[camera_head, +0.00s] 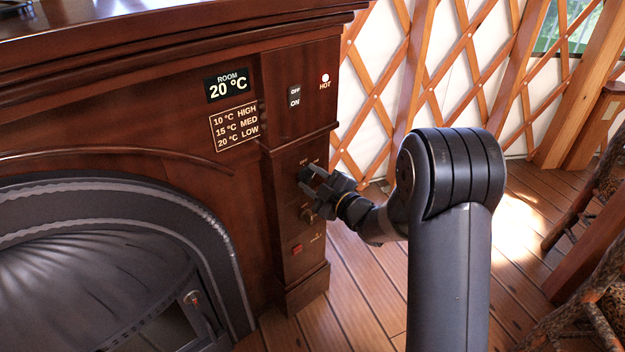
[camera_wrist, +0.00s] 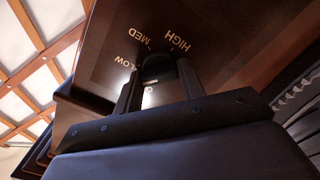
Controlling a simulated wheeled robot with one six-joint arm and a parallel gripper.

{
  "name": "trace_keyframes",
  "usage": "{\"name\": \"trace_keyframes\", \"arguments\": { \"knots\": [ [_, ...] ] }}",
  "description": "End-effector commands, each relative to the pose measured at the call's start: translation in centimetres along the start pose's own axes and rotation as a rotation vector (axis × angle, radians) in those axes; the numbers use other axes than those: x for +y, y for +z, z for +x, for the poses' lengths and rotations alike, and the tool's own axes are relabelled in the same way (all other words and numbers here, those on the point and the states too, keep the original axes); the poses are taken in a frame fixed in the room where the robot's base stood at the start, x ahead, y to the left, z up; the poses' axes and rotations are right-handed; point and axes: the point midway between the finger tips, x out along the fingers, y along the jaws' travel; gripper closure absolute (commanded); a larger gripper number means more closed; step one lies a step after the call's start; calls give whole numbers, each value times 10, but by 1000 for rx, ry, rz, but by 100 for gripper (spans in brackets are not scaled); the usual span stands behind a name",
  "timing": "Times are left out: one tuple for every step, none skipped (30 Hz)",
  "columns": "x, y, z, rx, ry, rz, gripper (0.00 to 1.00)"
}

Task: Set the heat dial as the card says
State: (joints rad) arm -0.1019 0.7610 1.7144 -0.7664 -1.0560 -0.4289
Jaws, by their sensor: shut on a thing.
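The heat dial (camera_wrist: 157,68) is a dark knob on the brown wooden panel, with LOW, MED and HIGH lettered around it in the wrist view. My gripper (camera_wrist: 155,80) is shut on it, one finger on each side. In the head view my gripper (camera_head: 312,180) reaches the pillar from the right and largely covers the dial. I cannot tell which mark the dial points to. The card (camera_head: 235,126) reads 10 °C HIGH, 15 °C MED, 20 °C LOW. The room display (camera_head: 228,86) above it reads 20 °C.
Above the dial are an OFF/ON switch (camera_head: 295,97) and a pale lamp (camera_head: 325,78) labelled HOT. Below my gripper are a small brass-coloured knob (camera_head: 307,213) and a red button (camera_head: 297,249). The arched metal stove front (camera_head: 130,200) fills the lower left.

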Motion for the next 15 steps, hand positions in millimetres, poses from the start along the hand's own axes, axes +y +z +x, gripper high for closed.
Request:
{"name": "trace_keyframes", "arguments": {
  "knots": [
    [0,0,0,0,-1,0,70],
    [0,0,0,0,-1,0,72],
    [0,0,0,0,-1,0,75],
    [0,0,0,0,-1,0,78],
    [0,0,0,0,-1,0,80],
    [0,0,0,0,-1,0,84],
    [0,0,0,0,-1,0,85],
    [0,0,0,0,-1,1,85],
    [0,0,0,0,-1,5,85],
    [0,0,0,0,-1,12,85],
    [0,0,0,0,-1,23,85],
    [0,0,0,0,-1,44,85],
    [0,0,0,0,-2,65,85],
    [0,0,0,0,-2,89,85],
    [0,0,0,0,-2,124,85]
  ]
}}
